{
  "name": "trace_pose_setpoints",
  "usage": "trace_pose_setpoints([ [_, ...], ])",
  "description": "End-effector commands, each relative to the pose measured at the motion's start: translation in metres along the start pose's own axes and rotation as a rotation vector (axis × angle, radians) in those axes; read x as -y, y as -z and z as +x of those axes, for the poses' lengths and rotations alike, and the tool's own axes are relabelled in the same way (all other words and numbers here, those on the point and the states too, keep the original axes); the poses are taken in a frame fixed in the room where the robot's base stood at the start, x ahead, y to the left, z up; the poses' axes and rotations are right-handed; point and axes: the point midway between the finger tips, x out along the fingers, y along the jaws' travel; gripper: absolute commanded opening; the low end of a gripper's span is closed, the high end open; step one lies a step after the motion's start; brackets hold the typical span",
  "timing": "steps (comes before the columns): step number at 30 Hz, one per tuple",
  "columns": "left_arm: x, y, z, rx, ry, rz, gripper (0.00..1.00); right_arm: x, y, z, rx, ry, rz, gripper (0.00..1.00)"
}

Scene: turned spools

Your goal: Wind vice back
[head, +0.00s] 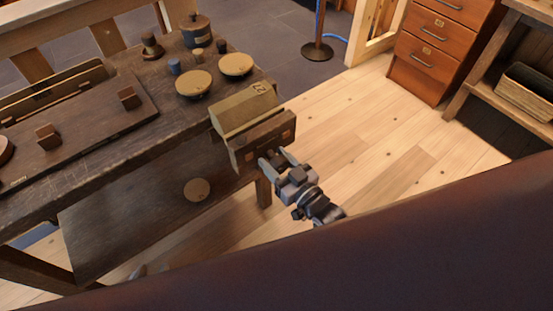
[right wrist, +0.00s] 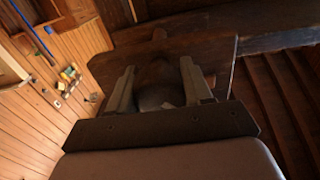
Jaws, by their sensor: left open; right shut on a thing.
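The vice sits at the right end of the dark workbench. Its wooden front jaw (head: 274,139) faces the floor side, beside a pale olive block (head: 245,108) that lies at the top of the vice. My right gripper (head: 273,160) is at the jaw's outer face. In the right wrist view its fingers (right wrist: 157,90) straddle a dark rounded vice part (right wrist: 155,72), shut on it against the dark board. The part's full shape is hidden. Only a small grey tip of my left gripper (head: 138,271) shows low at the left, clear of the vice.
The workbench (head: 95,165) holds round pale-topped spools (head: 194,82), a dark pot (head: 196,32) and small wooden blocks (head: 129,97). A drawer cabinet (head: 432,45) and shelf stand at the back right. The plank floor (head: 370,140) right of the vice is clear. A dark brown mass covers the bottom.

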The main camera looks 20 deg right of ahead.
Motion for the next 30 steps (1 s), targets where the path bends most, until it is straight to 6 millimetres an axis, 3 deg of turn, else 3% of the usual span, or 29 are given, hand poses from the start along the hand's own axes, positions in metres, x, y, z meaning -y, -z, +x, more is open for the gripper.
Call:
trace_pose_setpoints([
  [18,0.0027,-0.0011,-0.0012,0.004,0.004,0.009,0.43,0.002,-0.0025,0.0007,0.007,0.005,-0.536,0.19],
  [30,0.0027,-0.002,-0.0009,0.006,0.003,0.008,0.43,0.0004,-0.0024,0.0006,0.008,0.003,-0.701,0.19],
])
